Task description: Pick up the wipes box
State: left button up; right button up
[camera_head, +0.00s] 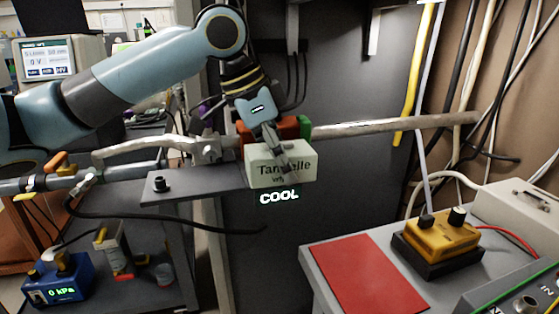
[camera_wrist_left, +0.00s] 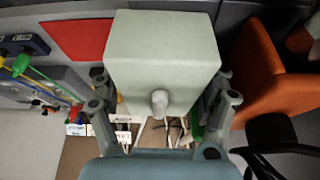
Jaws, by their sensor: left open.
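The wipes box (camera_head: 270,178), pale grey-green with dark lettering, sits at the right end of a dark shelf plate (camera_head: 200,186) in the head view. My left gripper (camera_head: 278,148) comes down over it from above, and one finger crosses its lettered front. In the left wrist view the box (camera_wrist_left: 165,45) fills the middle, between the spread fingers of my left gripper (camera_wrist_left: 163,108). The gripper is open; I cannot tell whether its fingers touch the box. My right gripper is not in view.
A red and green object (camera_head: 304,125) lies behind the box, near a long pale pipe (camera_head: 400,124). A grey table at lower right holds a red mat (camera_head: 368,272) and a yellow device (camera_head: 441,237). A blue gauge (camera_head: 58,280) stands at lower left.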

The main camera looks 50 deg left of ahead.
pick_arm(q)
jog(key=c, duration=1)
